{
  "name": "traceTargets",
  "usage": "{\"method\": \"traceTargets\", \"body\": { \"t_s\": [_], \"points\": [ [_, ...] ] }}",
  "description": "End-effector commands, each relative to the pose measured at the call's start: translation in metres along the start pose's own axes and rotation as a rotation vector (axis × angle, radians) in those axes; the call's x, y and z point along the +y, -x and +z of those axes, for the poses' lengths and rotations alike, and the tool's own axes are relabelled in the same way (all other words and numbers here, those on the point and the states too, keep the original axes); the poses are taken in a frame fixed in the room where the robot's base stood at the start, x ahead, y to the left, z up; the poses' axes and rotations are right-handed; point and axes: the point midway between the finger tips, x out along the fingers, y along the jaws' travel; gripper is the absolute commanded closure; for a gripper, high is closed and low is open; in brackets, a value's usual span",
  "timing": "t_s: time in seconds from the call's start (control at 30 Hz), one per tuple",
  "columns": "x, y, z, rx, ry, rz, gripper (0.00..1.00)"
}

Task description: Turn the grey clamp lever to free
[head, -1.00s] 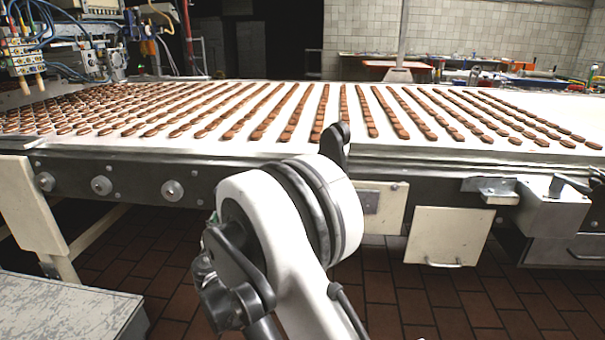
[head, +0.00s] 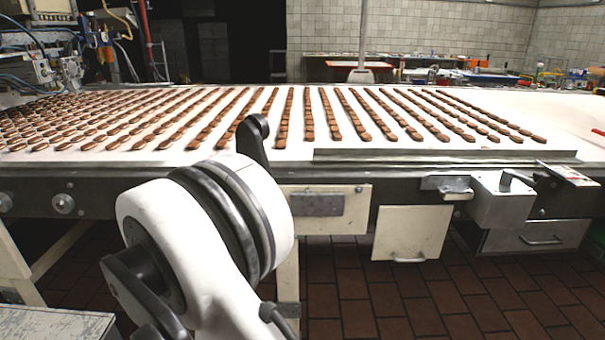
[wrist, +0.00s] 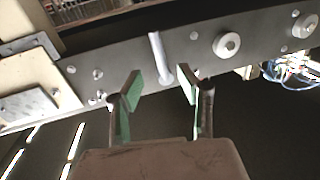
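A light grey rod-like lever (wrist: 159,58), which looks like the clamp lever, stands out from the dark metal side rail in the wrist view. My gripper (wrist: 161,84) is open, with a green-padded finger on each side of the lever's line. The lever's lower end sits between the fingertips in the picture. I cannot tell how deep it lies between them, and no contact is clear. In the head view my own arm covers the middle of the rail, and neither the gripper nor this lever shows there.
The conveyor (head: 290,152) carries rows of brown biscuits. Its side rail has round knobs (wrist: 227,44) and a cream panel (wrist: 22,82). To the right, a grey box (head: 500,205) with a dark handle and a hanging cream plate (head: 410,233) jut out. Tiled floor lies below.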

Motion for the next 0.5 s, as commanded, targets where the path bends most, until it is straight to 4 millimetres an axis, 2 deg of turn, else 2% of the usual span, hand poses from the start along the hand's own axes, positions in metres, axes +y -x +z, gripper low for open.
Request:
{"method": "traceTargets", "body": {
  "t_s": [0.03,0.5],
  "points": [
    [0.007,-0.003,-0.009,-0.009,0.004,0.012,0.64],
    [0.064,-0.018,-0.064,-0.098,0.035,0.097,0.64]
  ]
}}
